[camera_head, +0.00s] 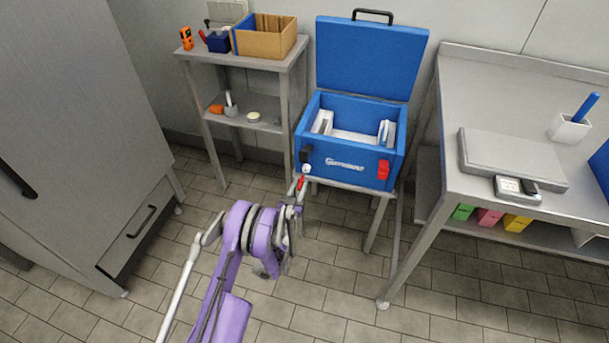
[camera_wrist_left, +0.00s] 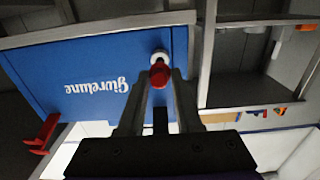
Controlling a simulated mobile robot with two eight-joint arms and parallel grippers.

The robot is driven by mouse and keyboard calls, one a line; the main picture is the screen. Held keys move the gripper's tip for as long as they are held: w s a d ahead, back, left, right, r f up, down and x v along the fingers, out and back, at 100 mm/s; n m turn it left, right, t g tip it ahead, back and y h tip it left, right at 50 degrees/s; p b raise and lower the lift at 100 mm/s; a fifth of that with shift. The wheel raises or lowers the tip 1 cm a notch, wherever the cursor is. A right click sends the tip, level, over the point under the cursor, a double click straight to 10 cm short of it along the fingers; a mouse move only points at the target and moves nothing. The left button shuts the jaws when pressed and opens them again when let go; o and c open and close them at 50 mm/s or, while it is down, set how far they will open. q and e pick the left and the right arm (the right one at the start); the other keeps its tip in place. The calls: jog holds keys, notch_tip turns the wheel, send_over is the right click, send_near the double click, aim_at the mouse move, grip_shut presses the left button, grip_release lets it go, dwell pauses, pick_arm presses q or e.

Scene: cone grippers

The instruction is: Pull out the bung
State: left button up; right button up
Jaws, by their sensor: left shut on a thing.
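The blue cool box (camera_head: 345,160) stands with its lid open on a small metal stand. A white drain spout (camera_head: 306,168) sits low on its front at the left corner; it also shows in the left wrist view (camera_wrist_left: 158,54). My left gripper (camera_head: 299,188) is at that corner, shut on the red bung (camera_wrist_left: 160,75). The bung (camera_head: 301,183) is in line with the spout, overlapping it in the left wrist view. I cannot tell whether the bung is still seated in the spout. My right gripper is in neither view.
A red latch (camera_head: 383,170) and a black latch (camera_head: 305,156) are on the box front. A metal shelf (camera_head: 213,108) with a cardboard box (camera_head: 268,40) stands left, a steel bench (camera_head: 450,95) right. The floor in front is clear.

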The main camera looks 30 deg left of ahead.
pick_arm(q)
jog(key=shift+v, duration=1.05)
jog(key=shift+s+b, duration=0.25)
jog(key=shift+b, duration=0.05)
